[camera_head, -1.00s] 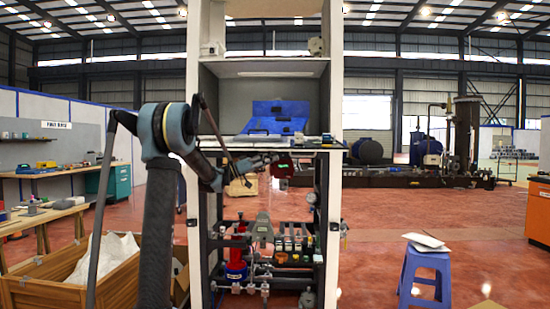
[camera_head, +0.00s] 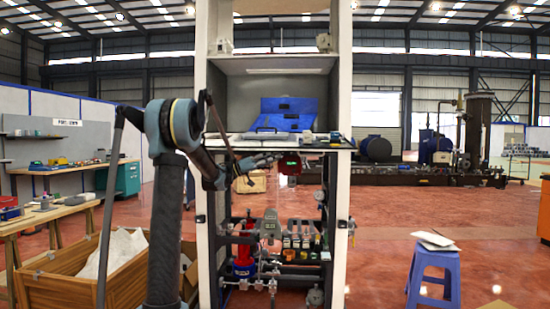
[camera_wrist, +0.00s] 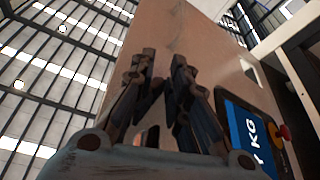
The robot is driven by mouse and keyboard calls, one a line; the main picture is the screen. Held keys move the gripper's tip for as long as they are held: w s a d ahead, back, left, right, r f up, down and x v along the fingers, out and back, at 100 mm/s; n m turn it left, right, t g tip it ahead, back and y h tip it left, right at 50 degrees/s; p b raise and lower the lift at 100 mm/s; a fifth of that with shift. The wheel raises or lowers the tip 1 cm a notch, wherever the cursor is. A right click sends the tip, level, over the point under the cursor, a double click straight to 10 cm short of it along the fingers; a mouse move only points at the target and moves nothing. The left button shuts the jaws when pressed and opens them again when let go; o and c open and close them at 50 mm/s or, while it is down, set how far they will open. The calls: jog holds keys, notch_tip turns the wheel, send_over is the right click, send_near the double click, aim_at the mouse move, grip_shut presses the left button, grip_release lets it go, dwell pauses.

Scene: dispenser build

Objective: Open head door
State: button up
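The dispenser is a tall white-framed cabinet (camera_head: 341,100) with an open front, in the middle of the head view. No door is clearly recognisable as the head door there. A tan panel (camera_wrist: 205,45) with a small cut-out fills the middle of the wrist view. Beside it are a blue display with "KG" lettering (camera_wrist: 250,138) and a red button (camera_wrist: 284,131). My gripper (camera_wrist: 163,65) is in front of the panel, its fingers a narrow gap apart and nothing seen between them. In the head view, my gripper (camera_head: 262,161) is small, in front of the cabinet below its shelf.
A blue object (camera_head: 285,112) lies on the cabinet shelf, with pipes and valves (camera_head: 275,250) below. A wooden crate (camera_head: 60,285) stands at the left, near my arm. A blue stool (camera_head: 433,275) stands at the right. The red floor between cabinet and stool is clear.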

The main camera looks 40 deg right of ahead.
jog(key=v, duration=1.6)
jog(key=shift+w+f, duration=0.2)
jog(key=shift+w, duration=0.35)
dwell(0.9)
